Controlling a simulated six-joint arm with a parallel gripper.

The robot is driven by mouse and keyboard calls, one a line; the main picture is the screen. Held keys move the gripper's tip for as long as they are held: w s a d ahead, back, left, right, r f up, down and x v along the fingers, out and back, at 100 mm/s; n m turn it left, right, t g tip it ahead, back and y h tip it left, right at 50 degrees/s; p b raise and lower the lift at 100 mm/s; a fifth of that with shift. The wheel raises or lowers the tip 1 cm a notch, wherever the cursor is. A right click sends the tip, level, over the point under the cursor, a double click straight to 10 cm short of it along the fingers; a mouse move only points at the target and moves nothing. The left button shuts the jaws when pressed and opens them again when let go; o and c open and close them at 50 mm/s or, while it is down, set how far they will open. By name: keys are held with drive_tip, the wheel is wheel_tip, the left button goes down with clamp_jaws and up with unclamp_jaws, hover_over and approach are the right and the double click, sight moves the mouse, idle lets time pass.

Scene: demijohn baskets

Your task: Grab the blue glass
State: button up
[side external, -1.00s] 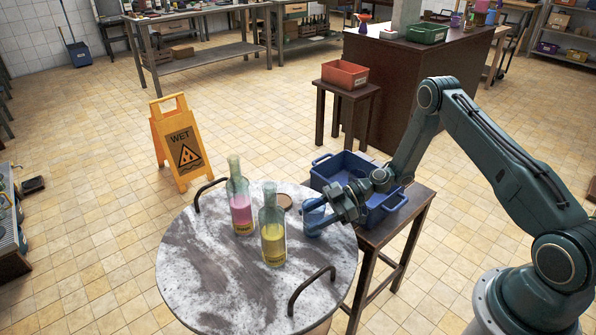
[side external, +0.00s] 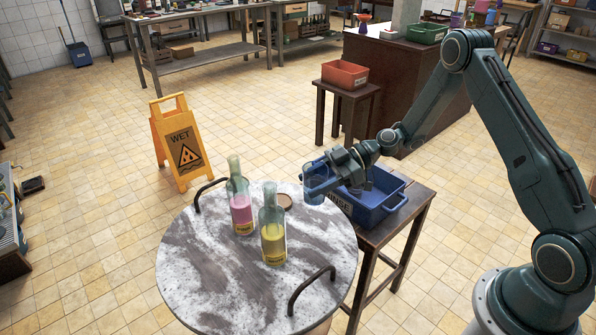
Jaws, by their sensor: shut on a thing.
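The blue glass (side external: 316,181) is held in the air above the right back edge of the round marbled table (side external: 215,285). My gripper (side external: 325,177) is shut on it from the right. The glass looks close to upright, and its right side is partly hidden by my gripper. The glass is clear of the tabletop, between the table and the blue bin.
A bottle with pink liquid (side external: 240,205) and one with yellow liquid (side external: 273,235) stand on the table. A small round lid-like disc (side external: 285,200) lies near them. A blue bin (side external: 385,203) sits on a dark stool (side external: 415,210) under my gripper. A curved handle (side external: 312,288) rises at the table's front right.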

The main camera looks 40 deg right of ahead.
wheel_tip(320, 180, up, 8)
idle(0.4)
drive_tip(key=shift+r, duration=0.1)
